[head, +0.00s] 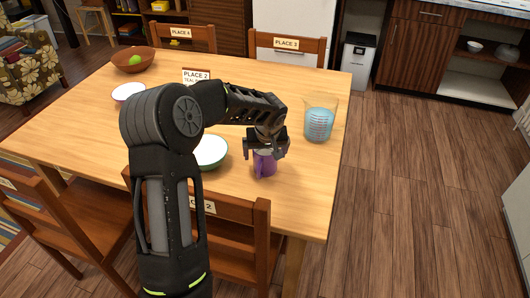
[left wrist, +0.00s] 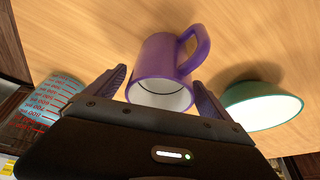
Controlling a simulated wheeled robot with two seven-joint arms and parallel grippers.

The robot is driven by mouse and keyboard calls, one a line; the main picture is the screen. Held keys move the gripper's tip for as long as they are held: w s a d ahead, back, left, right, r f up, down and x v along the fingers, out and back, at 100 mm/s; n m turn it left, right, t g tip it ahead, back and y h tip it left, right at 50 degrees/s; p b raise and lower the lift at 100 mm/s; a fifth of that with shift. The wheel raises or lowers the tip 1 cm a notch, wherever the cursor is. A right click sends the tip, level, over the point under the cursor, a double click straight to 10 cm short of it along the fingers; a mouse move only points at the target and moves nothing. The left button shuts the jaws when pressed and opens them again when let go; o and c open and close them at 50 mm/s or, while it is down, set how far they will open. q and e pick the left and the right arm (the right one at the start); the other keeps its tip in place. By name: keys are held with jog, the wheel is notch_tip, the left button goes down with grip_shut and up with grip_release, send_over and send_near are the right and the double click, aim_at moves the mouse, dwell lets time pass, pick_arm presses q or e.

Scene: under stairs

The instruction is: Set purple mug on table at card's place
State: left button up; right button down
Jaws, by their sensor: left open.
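The purple mug (head: 264,166) stands on the table (head: 316,172) near its front right part. My left gripper (head: 266,146) is above it in the head view and hides its top. In the left wrist view the mug (left wrist: 158,62) lies between the two open fingers of the left gripper (left wrist: 158,82), its handle toward the right finger. I cannot tell whether either finger touches it. A white card (head: 196,76) reading "PLACE 2" and a partly hidden second line stands on the table behind my arm. My right gripper is not in view.
A green-rimmed bowl (head: 211,152) is just left of the mug. A measuring cup (head: 319,121) with blue liquid stands to the right. A white bowl (head: 128,92) and a brown bowl (head: 133,60) are at the left. Labelled chairs surround the table, including a near chair (head: 232,222).

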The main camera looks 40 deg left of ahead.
pick_arm(q)
jog(key=v, duration=1.2)
jog(key=shift+b, duration=0.3)
